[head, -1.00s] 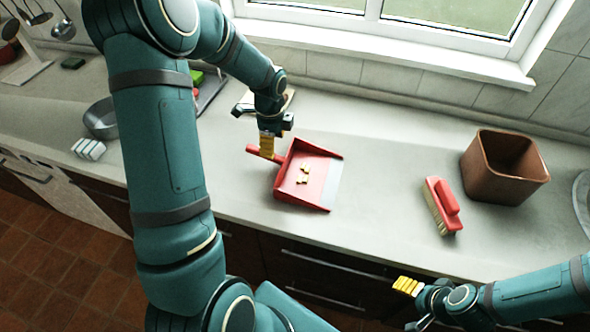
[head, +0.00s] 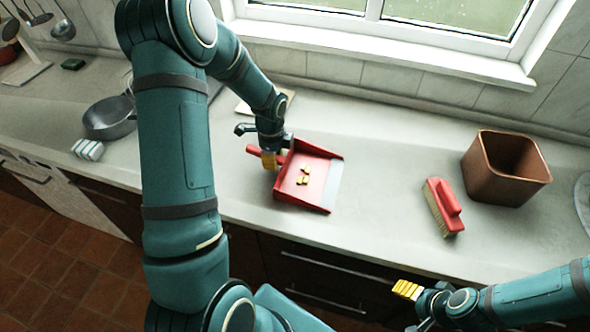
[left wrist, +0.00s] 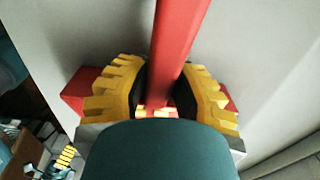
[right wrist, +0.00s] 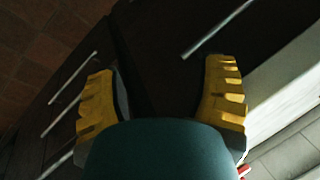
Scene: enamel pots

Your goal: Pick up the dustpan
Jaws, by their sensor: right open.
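The red dustpan (head: 318,168) lies on the grey counter, with a pale front lip and a few small yellow bits in it. Its handle (head: 253,149) points left. My left gripper (head: 269,160) is down at the handle. In the left wrist view the red handle (left wrist: 178,40) runs between the yellow fingers of the left gripper (left wrist: 160,105), whose dark pads are closed in against it on both sides. My right gripper (head: 406,290) is in front of the counter, away from the dustpan. In the right wrist view its fingers (right wrist: 160,100) are wide apart with nothing between them.
A red brush (head: 443,206) and a brown square bin (head: 505,168) stand on the counter at right. A grey pan (head: 108,118) and a striped sponge (head: 88,149) are at left. The counter between dustpan and brush is clear. The window wall (head: 390,84) bounds the back.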

